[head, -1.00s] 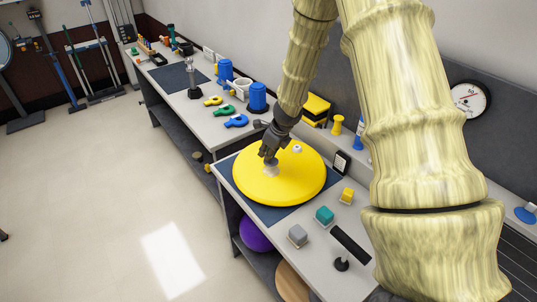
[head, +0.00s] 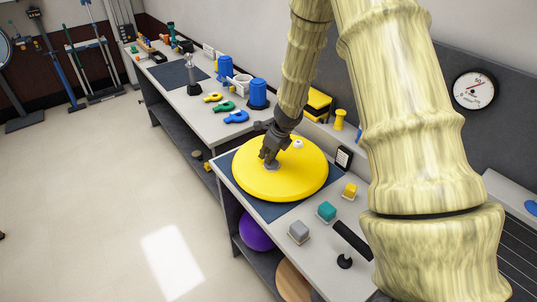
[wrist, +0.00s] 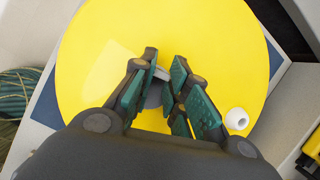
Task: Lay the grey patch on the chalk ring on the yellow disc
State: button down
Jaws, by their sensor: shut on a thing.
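The yellow disc (head: 250,182) lies on a dark blue mat on the bench, and it fills most of the wrist view (wrist: 95,75). My gripper (head: 268,159) is over the disc, with its fingers pointing down. Its fingers (wrist: 160,85) are closed on the grey patch (wrist: 154,97), which shows only partly between the fingertips. The patch (head: 271,167) is at or just above the disc's surface; I cannot tell whether it touches. The chalk ring cannot be made out; the gripper and patch may cover it.
A small white piece with a hole (head: 298,143) is on the disc, right of my gripper. Blue canisters (head: 258,92) stand behind.

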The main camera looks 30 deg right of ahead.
jog(key=shift+f+b, duration=0.1)
jog(key=shift+b, duration=0.5)
dwell(0.5)
jog(key=shift+f+n+b, duration=0.3)
jog(key=shift+f+b, duration=0.25)
jog(key=shift+b, duration=0.5)
dwell(1.3)
jog(key=c, duration=1)
grip_release()
jog(key=shift+r, duration=0.1)
jog(key=shift+p+v, duration=1.55)
jog(key=shift+v, duration=1.95)
jog(key=shift+a, duration=0.1)
